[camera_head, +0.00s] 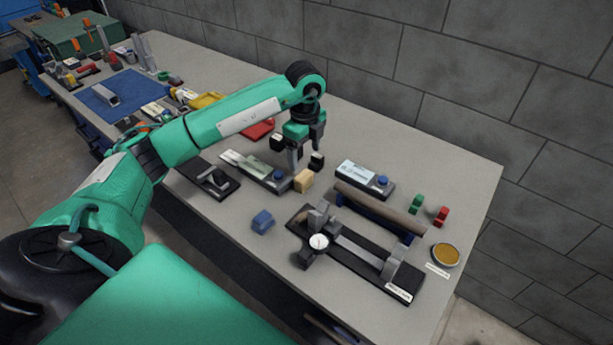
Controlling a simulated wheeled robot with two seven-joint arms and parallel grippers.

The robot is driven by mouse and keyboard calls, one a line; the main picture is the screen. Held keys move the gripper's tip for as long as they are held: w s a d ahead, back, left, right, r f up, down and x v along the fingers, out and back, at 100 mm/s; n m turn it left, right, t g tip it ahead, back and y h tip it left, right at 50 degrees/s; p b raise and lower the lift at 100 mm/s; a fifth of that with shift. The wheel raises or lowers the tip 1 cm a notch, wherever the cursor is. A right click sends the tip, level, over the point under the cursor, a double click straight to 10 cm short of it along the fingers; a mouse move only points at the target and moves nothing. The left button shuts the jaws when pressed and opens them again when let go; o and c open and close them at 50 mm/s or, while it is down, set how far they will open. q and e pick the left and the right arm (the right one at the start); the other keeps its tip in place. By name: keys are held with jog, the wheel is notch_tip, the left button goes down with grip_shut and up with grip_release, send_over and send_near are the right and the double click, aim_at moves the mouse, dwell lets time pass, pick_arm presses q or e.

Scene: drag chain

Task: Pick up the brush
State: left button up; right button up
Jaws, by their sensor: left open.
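My left gripper (297,155) hangs over the middle of the table, pointing down, with its jaws open and nothing seen between them. I cannot tell for certain which thing is the brush. A small tan block (304,181) stands just below and to the right of the fingers. A dark flat holder (242,160) with a pale strip and a blue knob lies just left of and below the fingers. The fingers hide part of the table behind them, and contact with either thing cannot be told. My right gripper is not in view.
A blue block (262,220) lies nearer the front edge. A black fixture with a dial (318,242), a grey-brown roller (380,208), red (441,216) and green (416,203) pieces and a round yellow dish (445,255) crowd the right. A grey wall (450,70) stands behind.

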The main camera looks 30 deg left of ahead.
aim_at(303, 175)
pick_arm(q)
notch_tip(303, 175, down, 4)
jog(key=shift+f+p, duration=0.15)
jog(key=shift+p, duration=0.2)
jog(key=shift+f, duration=0.3)
jog(key=shift+s+a+f+p, duration=0.1)
jog(key=shift+a+f+p, duration=0.1)
jog(key=shift+f+p, duration=0.9)
notch_tip(303, 175, down, 3)
jog(key=shift+r, duration=0.2)
jog(key=shift+f, duration=0.25)
jog(key=c, duration=1.1)
jog(key=shift+o, duration=0.2)
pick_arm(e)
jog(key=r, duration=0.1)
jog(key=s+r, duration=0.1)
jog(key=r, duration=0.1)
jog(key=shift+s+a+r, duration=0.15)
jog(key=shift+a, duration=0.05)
